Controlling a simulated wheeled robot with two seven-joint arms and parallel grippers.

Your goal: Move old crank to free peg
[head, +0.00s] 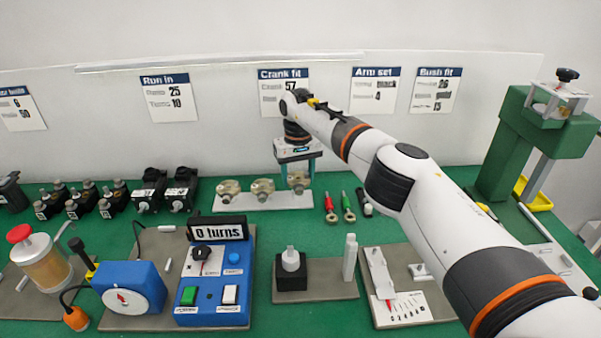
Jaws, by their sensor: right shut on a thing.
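My right gripper (298,168) points down over the right end of a pale rack (235,204) at the back of the bench. It is shut on a brass-coloured crank (299,183). Two similar cranks, one at the left (229,188) and one in the middle (262,189), sit on the rack to the left of the held one. The peg under the held crank is hidden, and I cannot tell whether the crank is seated on it or just above it. My left gripper is not in view.
Red and green handled tools (347,206) lie just right of the rack. A black block with a white peg (291,268) and a blue counter box (214,283) stand in front. Motors (182,188) stand left of the rack. A green press (533,148) is at the right.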

